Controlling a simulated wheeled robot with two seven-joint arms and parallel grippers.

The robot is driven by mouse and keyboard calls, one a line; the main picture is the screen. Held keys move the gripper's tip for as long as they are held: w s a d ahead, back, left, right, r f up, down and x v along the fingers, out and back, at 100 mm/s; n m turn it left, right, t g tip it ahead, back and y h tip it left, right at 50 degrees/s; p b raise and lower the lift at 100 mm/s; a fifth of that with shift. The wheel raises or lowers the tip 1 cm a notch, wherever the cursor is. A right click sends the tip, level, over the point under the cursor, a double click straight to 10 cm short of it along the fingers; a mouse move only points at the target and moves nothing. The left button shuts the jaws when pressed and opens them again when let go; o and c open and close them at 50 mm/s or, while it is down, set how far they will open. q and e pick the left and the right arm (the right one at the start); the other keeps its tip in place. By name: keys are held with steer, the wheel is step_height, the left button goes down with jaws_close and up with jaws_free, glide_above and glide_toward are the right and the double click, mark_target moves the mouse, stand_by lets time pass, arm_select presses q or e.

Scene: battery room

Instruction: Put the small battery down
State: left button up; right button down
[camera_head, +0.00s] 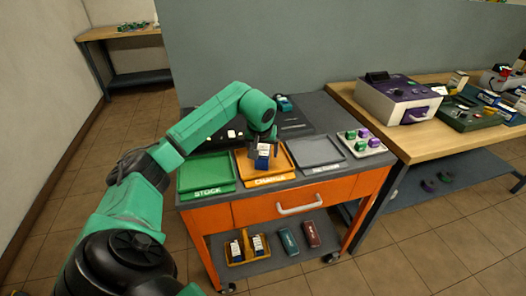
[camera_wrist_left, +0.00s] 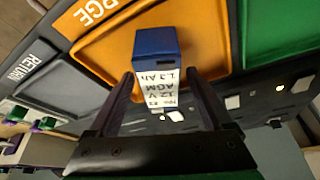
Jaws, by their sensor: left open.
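The small battery (camera_head: 263,157) is a blue and white block at the orange tray (camera_head: 286,160) labelled CHARGE. In the left wrist view the battery (camera_wrist_left: 156,48) shows a blue end and a white label reading 12 V AGM. My left gripper (camera_head: 265,142) is over the tray at the battery. In the left wrist view its open fingers (camera_wrist_left: 162,88) stand on either side of the battery's labelled part. The battery's contact with the tray floor is hard to see. My right gripper is out of view.
A green STOCK tray (camera_head: 206,173) is left of the orange tray and a grey RETURN tray (camera_head: 316,150) is right. A pale tray (camera_head: 361,144) holds several green and purple pieces. A wooden bench (camera_head: 424,142) with a purple-topped device (camera_head: 399,96) stands at right.

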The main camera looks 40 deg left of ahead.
arm_select(q)
steer(key=v, duration=1.1)
steer(key=shift+s+r, duration=0.2)
steer(key=shift+r, duration=0.15)
steer(key=shift+d, duration=0.15)
